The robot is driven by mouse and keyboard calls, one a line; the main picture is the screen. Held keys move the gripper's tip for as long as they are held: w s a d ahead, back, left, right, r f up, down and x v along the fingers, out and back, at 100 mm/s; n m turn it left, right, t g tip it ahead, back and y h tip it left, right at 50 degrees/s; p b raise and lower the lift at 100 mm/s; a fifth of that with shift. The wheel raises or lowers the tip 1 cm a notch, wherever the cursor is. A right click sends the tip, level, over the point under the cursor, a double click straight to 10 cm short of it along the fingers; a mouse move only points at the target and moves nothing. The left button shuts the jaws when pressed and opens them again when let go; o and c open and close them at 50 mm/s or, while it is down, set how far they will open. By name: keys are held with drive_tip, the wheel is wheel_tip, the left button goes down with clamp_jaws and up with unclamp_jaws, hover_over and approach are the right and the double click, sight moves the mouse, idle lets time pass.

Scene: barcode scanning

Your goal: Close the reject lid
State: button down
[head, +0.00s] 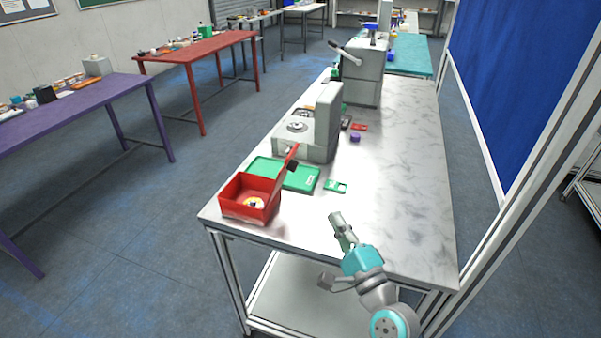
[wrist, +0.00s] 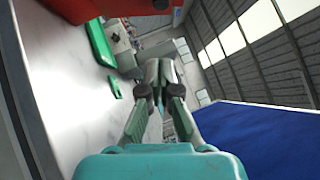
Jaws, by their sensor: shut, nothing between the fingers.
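A red reject box (head: 243,205) stands at the near left corner of the marble-topped table in the head view. Its red lid (head: 285,172) is open, tilted up along the box's right side, with a dark piece near its upper end. A small yellowish item (head: 254,202) lies inside the box. In the wrist view, part of a red surface (wrist: 85,8) shows at the top left. My gripper (head: 336,216) is shut and empty over the near part of the table, to the right of the box and apart from it. It also shows in the wrist view (wrist: 158,68).
A green tray (head: 300,178) lies just behind the box, and a small green card (head: 336,187) lies to its right. A grey scanning machine (head: 308,138) stands farther back. The right side of the marble table (head: 400,200) is clear.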

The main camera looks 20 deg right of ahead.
drive_tip(key=a+x, duration=0.2)
drive_tip(key=x, duration=1)
drive_tip(key=shift+a+r, duration=0.25)
drive_tip(key=shift+r, duration=0.2)
drive_tip(key=shift+w, duration=0.1)
drive_tip(key=shift+w+r, duration=0.1)
drive_tip(key=shift+r, duration=0.05)
